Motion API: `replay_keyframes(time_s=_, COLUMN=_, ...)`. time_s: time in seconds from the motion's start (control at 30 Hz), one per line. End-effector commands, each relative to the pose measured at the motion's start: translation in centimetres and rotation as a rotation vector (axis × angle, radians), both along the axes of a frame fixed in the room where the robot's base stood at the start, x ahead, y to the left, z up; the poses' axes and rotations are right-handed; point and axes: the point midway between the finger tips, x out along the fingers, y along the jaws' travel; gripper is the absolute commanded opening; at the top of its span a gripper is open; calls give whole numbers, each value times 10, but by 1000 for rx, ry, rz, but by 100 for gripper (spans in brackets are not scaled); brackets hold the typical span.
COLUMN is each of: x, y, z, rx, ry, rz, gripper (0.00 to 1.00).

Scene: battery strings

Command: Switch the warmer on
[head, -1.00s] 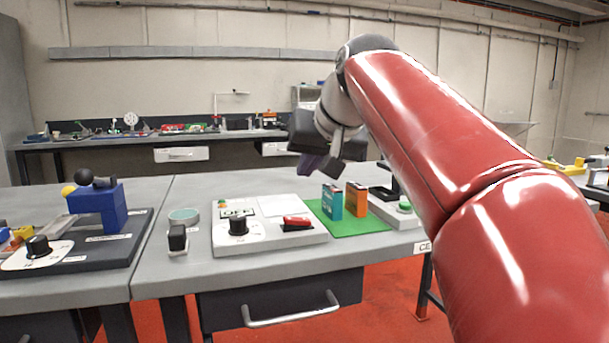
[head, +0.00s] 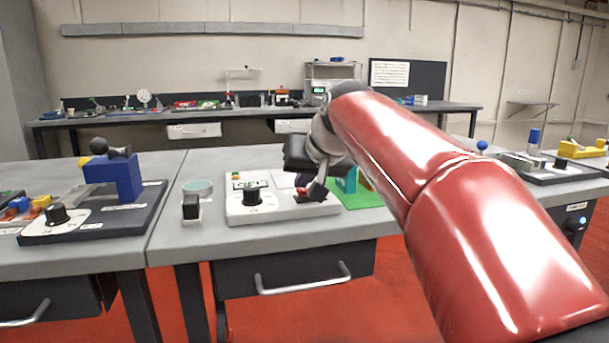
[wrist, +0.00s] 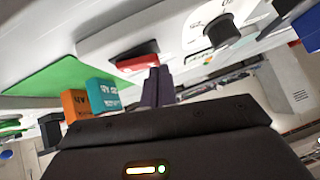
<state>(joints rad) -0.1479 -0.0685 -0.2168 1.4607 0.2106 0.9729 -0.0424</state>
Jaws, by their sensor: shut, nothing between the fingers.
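A white panel unit (head: 240,213) on the middle bench carries a black knob (head: 253,197), a small display (head: 251,184) with green characters, and a red rocker switch (head: 302,197). The pictures do not say outright that it is the warmer. My gripper (head: 318,191) is shut and empty, fingers down, at the switch and partly covering it in the head view. In the wrist view, the closed fingertips (wrist: 157,70) are close beside the right end of the red switch (wrist: 138,58). I cannot tell whether they touch, or which way the switch is set.
A teal battery block (head: 347,182) and an orange block (wrist: 75,103) stand on a green mat (head: 375,195), right beside my gripper. A blue fixture (head: 120,177) stands further left.

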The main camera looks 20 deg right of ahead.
Motion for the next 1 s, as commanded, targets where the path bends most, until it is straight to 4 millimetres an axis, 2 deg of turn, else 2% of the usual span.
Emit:
replay_keyframes(time_s=0.27, x=0, y=5, z=-10, rx=-91, ry=2, rz=2, gripper=0)
replay_keyframes(time_s=0.57, x=0, y=2, z=-7, rx=-81, ry=2, rz=-1, gripper=0)
replay_keyframes(time_s=1.0, x=0, y=-11, z=-1, rx=-81, ry=2, rz=-1, gripper=0)
